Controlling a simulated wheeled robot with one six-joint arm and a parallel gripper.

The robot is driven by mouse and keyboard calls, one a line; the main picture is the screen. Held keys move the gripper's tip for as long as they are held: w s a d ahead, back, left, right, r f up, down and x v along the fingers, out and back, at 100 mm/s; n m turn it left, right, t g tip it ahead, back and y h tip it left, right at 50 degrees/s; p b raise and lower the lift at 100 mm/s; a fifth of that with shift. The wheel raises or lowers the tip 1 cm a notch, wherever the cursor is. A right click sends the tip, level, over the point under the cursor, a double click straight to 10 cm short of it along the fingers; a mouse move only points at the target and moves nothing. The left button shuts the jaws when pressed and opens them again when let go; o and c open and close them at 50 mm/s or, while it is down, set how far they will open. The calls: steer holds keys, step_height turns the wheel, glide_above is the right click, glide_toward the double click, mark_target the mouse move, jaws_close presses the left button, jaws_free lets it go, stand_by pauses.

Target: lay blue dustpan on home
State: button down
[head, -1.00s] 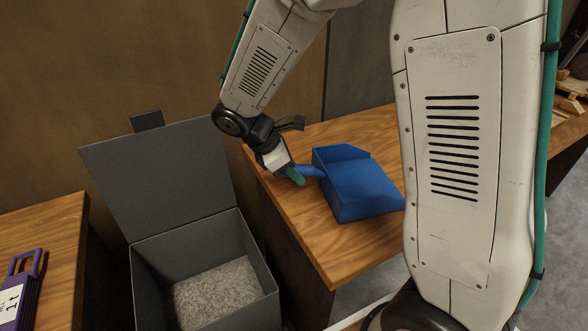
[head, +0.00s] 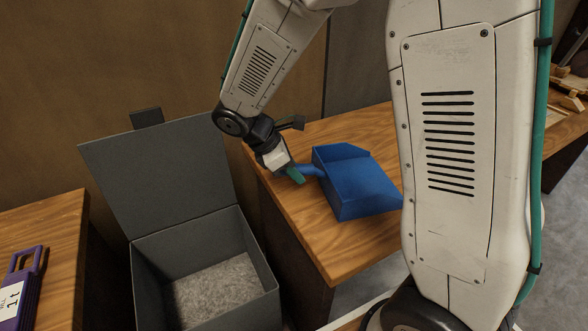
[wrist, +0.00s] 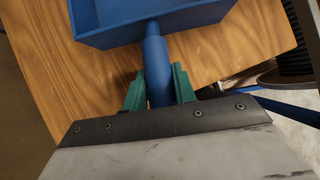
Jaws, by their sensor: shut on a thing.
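The blue dustpan (head: 355,186) is over the wooden table at the middle of the head view, its pan pointing right and its handle toward my gripper. I cannot tell whether it touches the tabletop. My gripper (head: 297,174) is shut on the handle. In the wrist view the green fingertips (wrist: 160,88) lie on both sides of the blue handle, and part of the dustpan's pan (wrist: 150,18) shows at the top. No place marked as home can be made out.
A grey open box (head: 205,240) with its lid raised and a speckled floor stands left of the wooden table (head: 350,245). A purple object with a label (head: 22,285) lies on another table at the far left. My arm hides the table's right part.

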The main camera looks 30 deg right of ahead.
steer(key=c, duration=1.1)
jaws_free()
steer(key=shift+o, duration=0.2)
steer(key=shift+r, duration=2.95)
